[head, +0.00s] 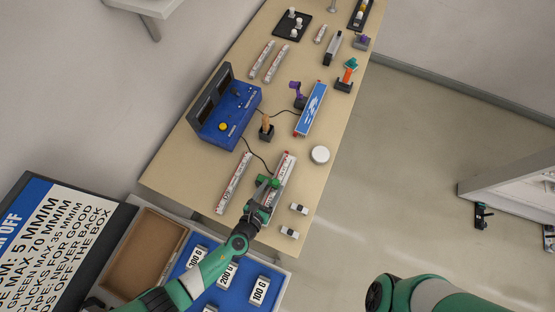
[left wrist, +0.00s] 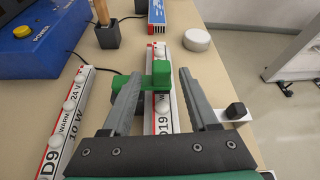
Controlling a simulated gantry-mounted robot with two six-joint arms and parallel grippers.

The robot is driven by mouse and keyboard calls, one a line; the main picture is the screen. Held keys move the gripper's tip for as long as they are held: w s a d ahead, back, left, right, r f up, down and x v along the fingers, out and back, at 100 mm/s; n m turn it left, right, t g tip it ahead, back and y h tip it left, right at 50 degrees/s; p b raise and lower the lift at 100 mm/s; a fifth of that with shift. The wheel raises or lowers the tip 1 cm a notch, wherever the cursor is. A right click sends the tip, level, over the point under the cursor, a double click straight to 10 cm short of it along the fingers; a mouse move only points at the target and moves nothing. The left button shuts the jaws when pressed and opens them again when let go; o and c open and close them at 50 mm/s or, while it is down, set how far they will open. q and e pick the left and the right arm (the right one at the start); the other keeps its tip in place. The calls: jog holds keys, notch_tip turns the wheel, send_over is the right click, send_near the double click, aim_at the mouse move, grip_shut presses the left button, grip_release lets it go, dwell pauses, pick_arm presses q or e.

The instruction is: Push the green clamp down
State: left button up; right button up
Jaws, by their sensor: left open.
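The green clamp (head: 274,183) sits on a white LED strip marked D19 (head: 284,168) on the wooden table. In the left wrist view, the clamp (left wrist: 160,75) has a raised block and a lower part reaching left. My left gripper (head: 265,188) is above the near part of the strip. In the left wrist view its two grey fingers (left wrist: 159,78) are spread on either side of the clamp's raised block. The left finger overlaps the clamp's lower part, and I cannot tell if they touch. My right gripper is out of view.
A second strip (head: 234,182) lies parallel on the left. A blue power box (head: 228,112), wooden-handled tool (head: 267,128), blue-and-white box (head: 311,108) and white round puck (head: 320,154) stand beyond. Small white blocks (head: 298,209) lie right of the gripper, near the table edge.

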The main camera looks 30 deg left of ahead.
pick_arm(q)
jog(key=p+v, duration=0.1)
jog(key=v, duration=0.4)
jog(key=shift+s+r, duration=0.1)
jog(key=shift+s, duration=0.05)
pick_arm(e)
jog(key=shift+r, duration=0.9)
